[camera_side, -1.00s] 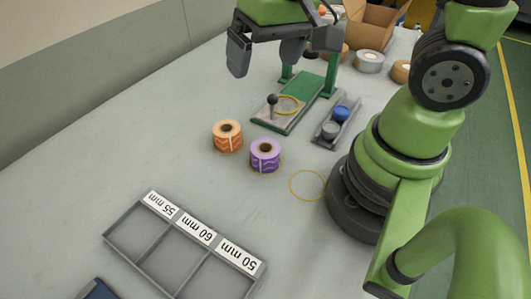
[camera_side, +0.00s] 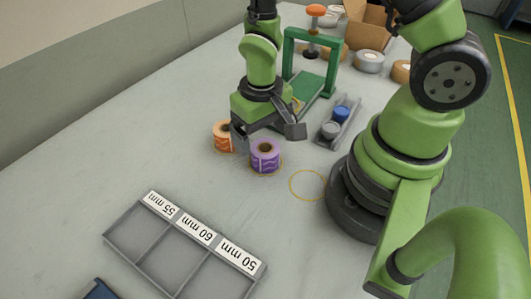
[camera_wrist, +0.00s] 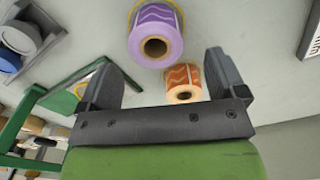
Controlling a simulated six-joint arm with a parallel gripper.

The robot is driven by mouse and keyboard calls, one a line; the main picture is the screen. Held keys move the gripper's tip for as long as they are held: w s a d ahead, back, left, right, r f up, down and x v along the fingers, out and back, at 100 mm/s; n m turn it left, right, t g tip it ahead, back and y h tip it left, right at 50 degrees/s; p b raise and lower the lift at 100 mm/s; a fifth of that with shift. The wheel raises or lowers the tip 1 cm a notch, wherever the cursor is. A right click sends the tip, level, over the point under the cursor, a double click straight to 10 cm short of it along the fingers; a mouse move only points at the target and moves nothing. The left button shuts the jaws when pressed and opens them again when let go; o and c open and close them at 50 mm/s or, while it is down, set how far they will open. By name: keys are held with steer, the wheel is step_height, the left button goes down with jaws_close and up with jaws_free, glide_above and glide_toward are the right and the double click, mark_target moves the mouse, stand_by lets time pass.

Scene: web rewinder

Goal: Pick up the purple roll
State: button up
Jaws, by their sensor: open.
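The purple roll (camera_side: 265,156) stands upright on the table in the side view, with a wavy pattern and a dark core hole. It shows in the wrist view (camera_wrist: 155,38) too, ahead of my fingers. My gripper (camera_side: 270,132) is open and empty, low and just behind and above the purple roll. In the wrist view my gripper (camera_wrist: 166,75) has its two dark fingers spread wide. The orange roll (camera_side: 223,136) stands just left of the purple roll, partly hidden by a finger; the wrist view shows it (camera_wrist: 184,84) near the right finger.
A grey tray (camera_side: 180,245) with compartments labelled 55, 60 and 50 mm lies in front. A green press frame (camera_side: 331,72) stands behind. A small grey holder (camera_side: 327,136) with a blue cap and a yellow ring (camera_side: 308,186) lie to the right. The table left is clear.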

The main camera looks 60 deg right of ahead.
mark_target(265, 149)
steer(key=shift+s+d+f, duration=0.1)
steer(key=shift+s+f, duration=0.05)
steer(key=shift+f, duration=1)
steer(key=shift+s+f, duration=0.1)
steer(key=shift+f, duration=1.05)
steer(key=shift+c, duration=0.5)
steer(key=c, duration=0.9)
